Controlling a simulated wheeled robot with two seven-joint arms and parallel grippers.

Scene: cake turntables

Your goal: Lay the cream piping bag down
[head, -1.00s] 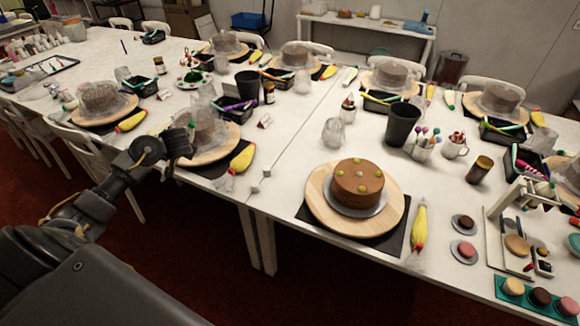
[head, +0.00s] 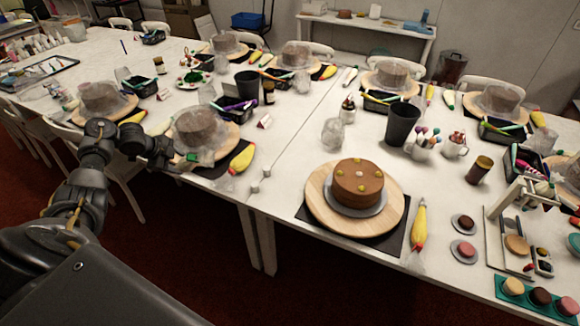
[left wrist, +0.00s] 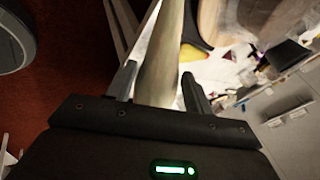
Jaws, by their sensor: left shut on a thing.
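My left gripper (head: 178,158) is at the near-left edge of the long table, in front of a covered cake (head: 196,127). In the left wrist view its two fingers (left wrist: 160,85) are shut on a pale cream piping bag (left wrist: 163,50), which stretches away from the gripper. My right gripper is in neither view.
A yellow piping bag (head: 242,158) lies right of the covered cake. A chocolate cake (head: 357,183) stands on a wooden turntable (head: 320,205), with another yellow bag (head: 419,226) beside it. White table (head: 280,160) is largely bare between the two places.

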